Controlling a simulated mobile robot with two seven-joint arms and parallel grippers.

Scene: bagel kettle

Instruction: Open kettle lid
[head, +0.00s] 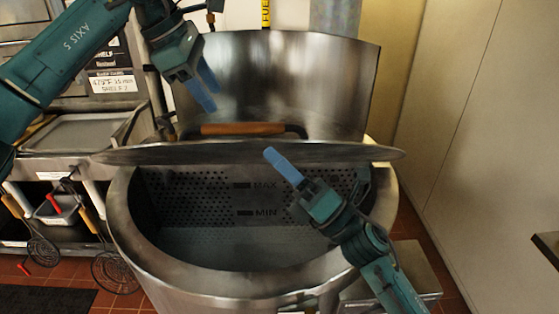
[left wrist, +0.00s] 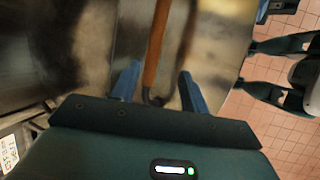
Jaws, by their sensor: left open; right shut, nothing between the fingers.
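The big steel kettle (head: 125,215) stands in the middle of the head view, its perforated inside with MAX and MIN marks showing. Its lid (head: 340,152) is tilted up and seen nearly edge-on across the opening. The lid's wooden handle (head: 240,129) is on the far side of the lid. My left gripper (head: 208,92) is open above and left of the handle, holding nothing. In the left wrist view the handle (left wrist: 155,50) runs between its open fingers, apparently beyond them. My right gripper (head: 283,166) is shut and empty, at the near side of the lid over the opening.
A tall curved steel panel (head: 300,80) rises behind the lid. A steel counter (head: 70,135) stands at left, with strainers (head: 115,272) hanging below it. A pale wall (head: 480,130) closes the right side. Tiled floor shows at the bottom left.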

